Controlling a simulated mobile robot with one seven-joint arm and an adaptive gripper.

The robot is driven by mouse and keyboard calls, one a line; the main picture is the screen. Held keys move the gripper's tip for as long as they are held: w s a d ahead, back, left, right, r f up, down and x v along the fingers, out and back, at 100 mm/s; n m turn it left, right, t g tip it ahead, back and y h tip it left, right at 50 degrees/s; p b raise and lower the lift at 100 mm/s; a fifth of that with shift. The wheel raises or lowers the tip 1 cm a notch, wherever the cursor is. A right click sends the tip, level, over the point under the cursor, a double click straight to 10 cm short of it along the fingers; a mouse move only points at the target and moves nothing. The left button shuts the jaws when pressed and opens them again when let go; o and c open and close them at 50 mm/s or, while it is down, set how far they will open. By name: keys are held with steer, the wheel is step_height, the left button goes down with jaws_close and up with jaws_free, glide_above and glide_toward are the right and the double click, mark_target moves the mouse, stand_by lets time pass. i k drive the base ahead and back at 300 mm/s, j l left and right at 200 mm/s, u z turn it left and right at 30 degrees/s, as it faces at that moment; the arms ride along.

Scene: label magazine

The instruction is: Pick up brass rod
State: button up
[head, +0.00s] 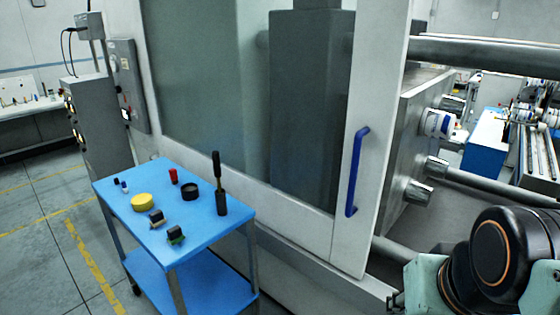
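A blue cart (112,194) stands at the left of the head view with several small things on its top. A tall, thin upright item (216,163) stands near the right edge of the top. It has a dark upper part, a short brass-coloured stretch below and a dark, wider base (221,204). I cannot tell whether the brass-coloured stretch is the brass rod itself. No other plain brass rod can be made out. Part of my arm shows at the lower right, well apart from the cart. My gripper cannot be made out in this view.
Also on the cart are a yellow disc (142,202), a black round piece (191,192), a red cylinder (173,176) and small dark blocks (175,235). A large machine with a blue door handle (356,172) stands close behind. Floor is open at the left.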

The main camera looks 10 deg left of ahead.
mark_target(215, 155)
steer(key=i+j, duration=0.2)
steer(key=j, duration=0.15)
steer(key=i+j+z, duration=0.15)
steer(key=j, duration=0.2)
steer(key=i+j, duration=0.2)
steer(key=j, duration=0.2)
steer(key=i+j+z, duration=0.1)
steer(key=j, duration=0.3)
steer(key=i, duration=0.1)
